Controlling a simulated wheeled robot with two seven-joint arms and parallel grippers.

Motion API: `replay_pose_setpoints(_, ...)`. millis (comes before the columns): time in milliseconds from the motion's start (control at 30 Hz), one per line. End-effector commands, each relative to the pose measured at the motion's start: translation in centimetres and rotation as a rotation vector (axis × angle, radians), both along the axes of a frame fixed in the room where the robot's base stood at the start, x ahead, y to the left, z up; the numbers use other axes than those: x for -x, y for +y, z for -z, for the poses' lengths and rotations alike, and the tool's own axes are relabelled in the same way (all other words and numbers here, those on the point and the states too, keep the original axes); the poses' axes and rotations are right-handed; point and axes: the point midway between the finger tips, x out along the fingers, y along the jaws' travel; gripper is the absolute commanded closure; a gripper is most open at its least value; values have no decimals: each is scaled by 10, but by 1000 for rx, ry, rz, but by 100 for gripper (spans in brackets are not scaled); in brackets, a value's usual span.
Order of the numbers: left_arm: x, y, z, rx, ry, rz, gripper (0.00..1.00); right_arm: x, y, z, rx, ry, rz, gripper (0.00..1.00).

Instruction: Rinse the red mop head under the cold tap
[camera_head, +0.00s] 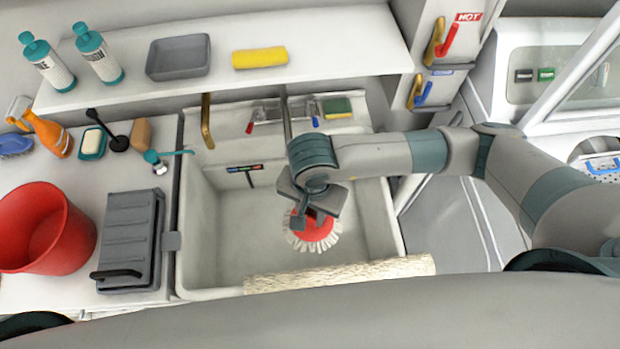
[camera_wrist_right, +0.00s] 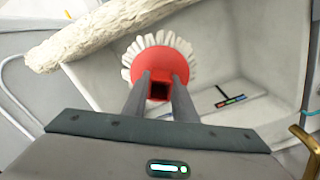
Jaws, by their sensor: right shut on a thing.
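The red mop head (camera_head: 322,232), with a white fringe, hangs inside the pale sink (camera_head: 225,235), above its floor. My right gripper (camera_head: 306,212) is shut on the mop head's red socket. The right wrist view shows the two fingers (camera_wrist_right: 160,88) on either side of that socket, with the mop head (camera_wrist_right: 160,62) beyond them. The grey tap spout (camera_head: 286,112) comes down at the sink's back, partly behind my right wrist. A red-tipped handle (camera_head: 250,126) and a blue-tipped handle (camera_head: 315,121) flank it. No water shows. My left gripper is out of view.
Left are a red bucket (camera_head: 42,230) and a grey case (camera_head: 130,240). A brass pipe (camera_head: 207,122) stands at the back. Red HOT (camera_head: 450,40) and blue (camera_head: 424,93) levers are on the right wall.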

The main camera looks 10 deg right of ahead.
Motion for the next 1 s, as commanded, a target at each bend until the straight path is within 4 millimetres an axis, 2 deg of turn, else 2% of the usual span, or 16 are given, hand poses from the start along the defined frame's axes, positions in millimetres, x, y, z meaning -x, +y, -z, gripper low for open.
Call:
replay_pose_setpoints(367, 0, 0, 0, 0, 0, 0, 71, 0, 0, 0, -1, -1, 0, 100)
replay_pose_setpoints(467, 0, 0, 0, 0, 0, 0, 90, 0, 0, 0, -1, -1, 0, 100)
replay_pose_setpoints(500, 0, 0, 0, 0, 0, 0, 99, 0, 0, 0, -1, -1, 0, 100)
replay_pose_setpoints(767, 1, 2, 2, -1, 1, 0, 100, -6, -6, -3, 3, -1, -18, 100)
replay_pose_setpoints(1000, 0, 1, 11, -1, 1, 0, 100, -35, -39, -21, 21, -4, -116, 100)
